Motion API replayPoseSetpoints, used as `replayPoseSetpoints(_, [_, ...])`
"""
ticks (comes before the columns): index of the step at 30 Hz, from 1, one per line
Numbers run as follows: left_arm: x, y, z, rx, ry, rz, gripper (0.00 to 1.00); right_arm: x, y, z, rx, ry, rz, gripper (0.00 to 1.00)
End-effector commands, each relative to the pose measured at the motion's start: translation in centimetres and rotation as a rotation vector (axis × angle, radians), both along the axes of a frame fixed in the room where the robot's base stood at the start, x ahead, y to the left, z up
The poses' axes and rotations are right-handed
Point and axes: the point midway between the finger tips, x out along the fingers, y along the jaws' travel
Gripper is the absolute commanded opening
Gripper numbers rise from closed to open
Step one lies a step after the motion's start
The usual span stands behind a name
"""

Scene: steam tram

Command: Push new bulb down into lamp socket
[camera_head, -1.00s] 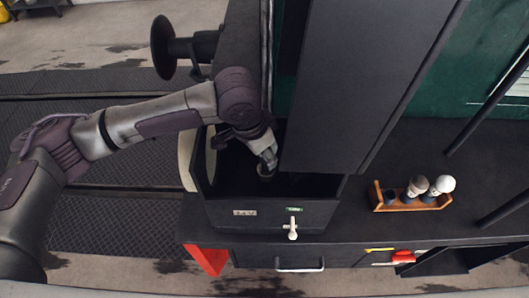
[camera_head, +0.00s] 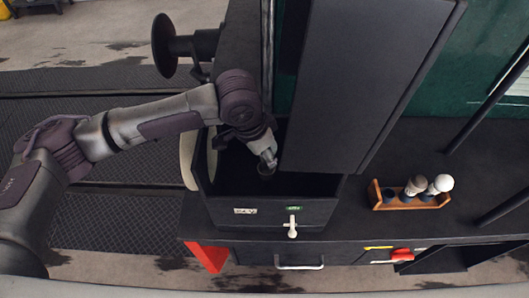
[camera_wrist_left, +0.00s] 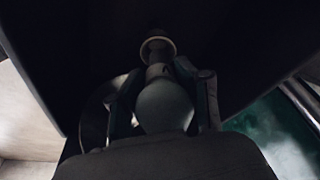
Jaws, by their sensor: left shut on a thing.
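My left gripper (camera_head: 268,160) reaches down into the open dark lamp box (camera_head: 265,214) in the head view. In the left wrist view the left gripper (camera_wrist_left: 163,92) is shut on a rounded bulb (camera_wrist_left: 165,108), with a finger on each side of it. The bulb's narrow end points at the lamp socket (camera_wrist_left: 157,46), a pale-rimmed ring on a dark surface. The bulb's end appears at or very near the socket; I cannot tell how deep it sits. My right gripper does not show.
A wooden rack (camera_head: 406,203) with two bulbs, one greyish and one white, stands on the dark shelf at right. A tall dark panel (camera_head: 350,85) rises beside the box. A white tap-like handle (camera_head: 292,227) is on the box front. A red-handled tool (camera_head: 402,255) lies at the front edge.

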Motion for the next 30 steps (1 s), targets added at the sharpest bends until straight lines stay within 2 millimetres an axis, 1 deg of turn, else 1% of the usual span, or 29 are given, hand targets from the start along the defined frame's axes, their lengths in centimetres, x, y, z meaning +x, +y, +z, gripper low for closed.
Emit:
replayPoseSetpoints(21, [0.0, 0.0, -1.8, 0.0, 0.0, 0.0, 0.1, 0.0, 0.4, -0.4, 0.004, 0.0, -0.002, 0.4])
replayPoseSetpoints(30, [0.0, 0.0, -2.0, 0.0, 0.0, 0.0, 0.1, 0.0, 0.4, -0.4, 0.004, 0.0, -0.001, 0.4])
